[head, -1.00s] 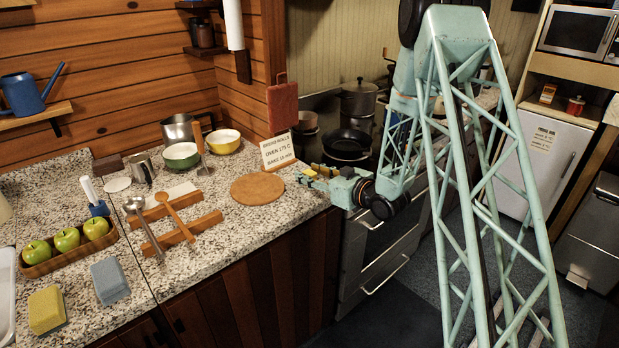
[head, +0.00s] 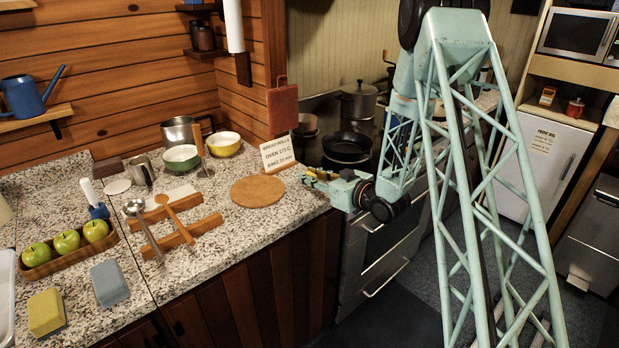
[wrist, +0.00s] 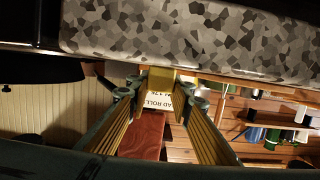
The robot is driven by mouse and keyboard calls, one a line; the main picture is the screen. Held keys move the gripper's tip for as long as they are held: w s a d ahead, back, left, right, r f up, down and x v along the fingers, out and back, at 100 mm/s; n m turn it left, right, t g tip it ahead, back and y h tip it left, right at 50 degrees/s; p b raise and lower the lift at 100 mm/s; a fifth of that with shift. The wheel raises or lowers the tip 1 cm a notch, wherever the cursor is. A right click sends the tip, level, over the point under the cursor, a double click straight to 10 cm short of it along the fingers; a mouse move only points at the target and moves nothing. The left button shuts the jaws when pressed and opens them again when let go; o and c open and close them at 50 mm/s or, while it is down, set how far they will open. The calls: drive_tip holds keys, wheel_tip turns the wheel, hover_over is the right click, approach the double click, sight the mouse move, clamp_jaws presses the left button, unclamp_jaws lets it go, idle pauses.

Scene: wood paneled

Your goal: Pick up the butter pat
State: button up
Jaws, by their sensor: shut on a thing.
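My gripper (head: 312,178) is at the right end of the counter, beside the sign and in front of the stove. In the wrist view my gripper (wrist: 168,92) has its two long fingers closed in on a small yellow block, the butter pat (wrist: 160,78), held between the fingertips. The pat's upper part lies against the speckled counter edge in that view, and I cannot tell whether it touches. In the head view the pat cannot be told apart from the yellow parts of the fingers.
A recipe sign (head: 277,153) and a round board (head: 257,192) stand close left of my gripper. The stove with a black pan (head: 346,146) is behind it. Wooden rails (head: 190,232) with a ladle and spoon, apples (head: 67,241) and sponges (head: 109,283) lie further left.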

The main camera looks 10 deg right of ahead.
drive_tip(key=shift+r, duration=0.2)
drive_tip(key=shift+r+p, duration=0.5)
drive_tip(key=shift+r, duration=1.15)
drive_tip(key=s+r+p, duration=0.1)
drive_tip(key=s, duration=1.5)
drive_tip(key=shift+r, duration=0.15)
